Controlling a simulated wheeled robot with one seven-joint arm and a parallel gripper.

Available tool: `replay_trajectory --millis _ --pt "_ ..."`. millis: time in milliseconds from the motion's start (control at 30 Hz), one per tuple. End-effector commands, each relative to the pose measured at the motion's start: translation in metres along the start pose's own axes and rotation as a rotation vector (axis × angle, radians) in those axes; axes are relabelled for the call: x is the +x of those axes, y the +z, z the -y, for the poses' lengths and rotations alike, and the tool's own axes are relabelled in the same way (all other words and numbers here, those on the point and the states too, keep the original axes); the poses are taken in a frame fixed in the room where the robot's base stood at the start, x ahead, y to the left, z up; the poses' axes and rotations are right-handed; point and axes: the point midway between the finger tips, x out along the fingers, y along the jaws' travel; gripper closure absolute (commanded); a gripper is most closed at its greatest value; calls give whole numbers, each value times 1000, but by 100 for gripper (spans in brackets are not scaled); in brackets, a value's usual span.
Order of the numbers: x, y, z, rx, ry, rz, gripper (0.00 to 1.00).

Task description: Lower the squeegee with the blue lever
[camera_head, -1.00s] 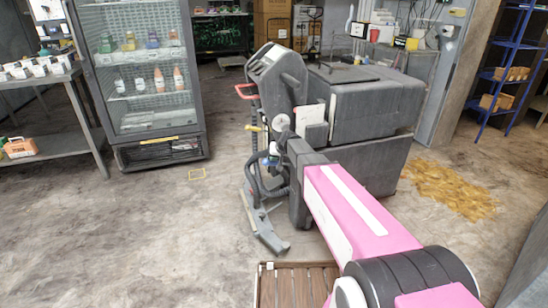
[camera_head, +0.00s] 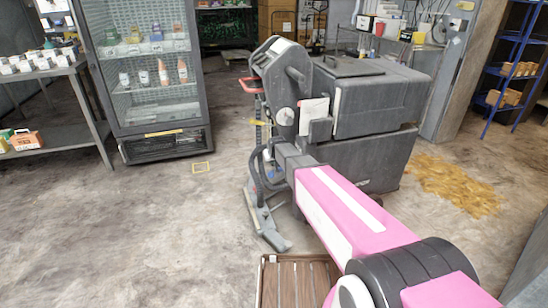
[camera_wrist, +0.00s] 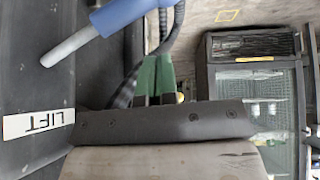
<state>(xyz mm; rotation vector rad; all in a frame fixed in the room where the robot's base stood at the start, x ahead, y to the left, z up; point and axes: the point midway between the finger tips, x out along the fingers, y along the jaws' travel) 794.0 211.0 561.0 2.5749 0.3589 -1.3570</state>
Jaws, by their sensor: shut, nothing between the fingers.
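The blue lever (camera_wrist: 122,12) shows in the wrist view at the top left, with a pale grey rod at its lower end, beside a white LIFT label (camera_wrist: 38,123) on a dark panel. My gripper (camera_wrist: 155,62) shows green fingers, shut and empty, to the right of the lever and apart from it. In the head view my arm reaches toward the back of the grey floor-cleaning machine (camera_head: 365,105); my fingers are hidden there. The squeegee (camera_head: 266,228) is low at the machine's rear. I cannot tell whether it touches the floor.
A glass-door fridge (camera_head: 150,85) stands to the left, beside a shelf with goods (camera_head: 62,137). A slatted wooden piece (camera_head: 298,285) lies at the bottom. Yellow-brown debris (camera_head: 450,185) covers floor to the right. The floor at the left front is clear.

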Motion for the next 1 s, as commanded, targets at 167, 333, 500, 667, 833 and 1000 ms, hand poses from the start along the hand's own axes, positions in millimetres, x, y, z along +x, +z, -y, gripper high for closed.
replay_trajectory --millis 167,333,500,667,833,1000 --pt "10 6 3 -5 8 1 100" --pt "21 14 5 -5 8 1 100" --pt "32 21 6 -5 7 1 100" --pt "41 27 6 -4 7 1 100" --pt "47 31 5 -4 7 2 100" --pt "50 33 5 -4 7 5 100"
